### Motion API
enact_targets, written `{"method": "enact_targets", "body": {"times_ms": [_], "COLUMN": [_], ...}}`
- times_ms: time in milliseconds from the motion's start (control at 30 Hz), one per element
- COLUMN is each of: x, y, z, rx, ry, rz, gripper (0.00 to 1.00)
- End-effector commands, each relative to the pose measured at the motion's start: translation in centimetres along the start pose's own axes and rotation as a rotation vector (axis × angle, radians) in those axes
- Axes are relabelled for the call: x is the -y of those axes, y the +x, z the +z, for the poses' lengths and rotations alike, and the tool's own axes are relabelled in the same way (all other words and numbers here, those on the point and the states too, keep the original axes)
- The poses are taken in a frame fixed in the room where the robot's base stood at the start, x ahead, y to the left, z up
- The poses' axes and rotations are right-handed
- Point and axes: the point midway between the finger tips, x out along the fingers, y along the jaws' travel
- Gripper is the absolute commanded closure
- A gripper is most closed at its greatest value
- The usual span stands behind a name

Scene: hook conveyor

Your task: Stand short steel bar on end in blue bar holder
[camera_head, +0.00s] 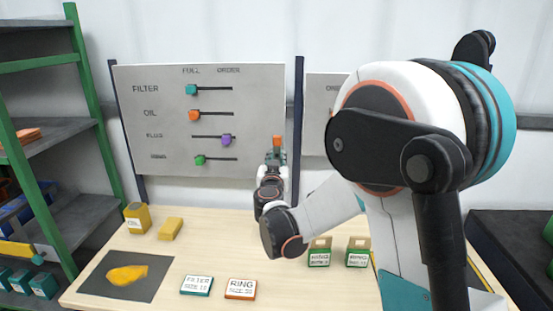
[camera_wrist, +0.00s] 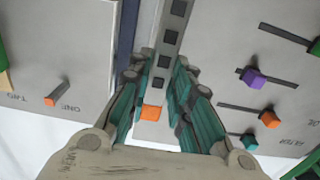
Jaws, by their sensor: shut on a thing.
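My gripper (camera_head: 275,157) is raised in front of the wall board. Its teal finger pads (camera_wrist: 160,95) are closed in the wrist view. A small orange block (camera_head: 278,140) shows at the fingertips in the head view. An orange block also shows between the fingers in the wrist view (camera_wrist: 152,112). A grey strip with dark square slots (camera_wrist: 172,45) runs up between the fingers; I cannot tell whether it is held. I cannot make out a plain steel bar or a blue bar holder in either view.
A slider board (camera_head: 262,85) with coloured knobs stands behind the table (camera_head: 215,235). The table bears a yellow container (camera_head: 137,218), a yellow block (camera_head: 171,229), a dark mat (camera_head: 95,285), two label tiles and two green holders (camera_head: 318,260). A green shelf rack (camera_head: 85,120) stands left.

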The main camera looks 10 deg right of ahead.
Motion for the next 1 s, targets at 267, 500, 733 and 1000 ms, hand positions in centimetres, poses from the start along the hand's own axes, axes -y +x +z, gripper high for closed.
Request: {"method": "enact_targets", "body": {"times_ms": [267,500,733,1000], "x": [0.0,0.0,0.0,0.0], "y": [0.0,0.0,0.0,0.0], "z": [2.2,4.0,5.7,7.6], "rx": [0.0,0.0,0.0,0.0], "ry": [0.0,0.0,0.0,0.0], "rz": [0.0,0.0,0.0,0.0], "gripper": [1.0,1.0,1.0,1.0]}}
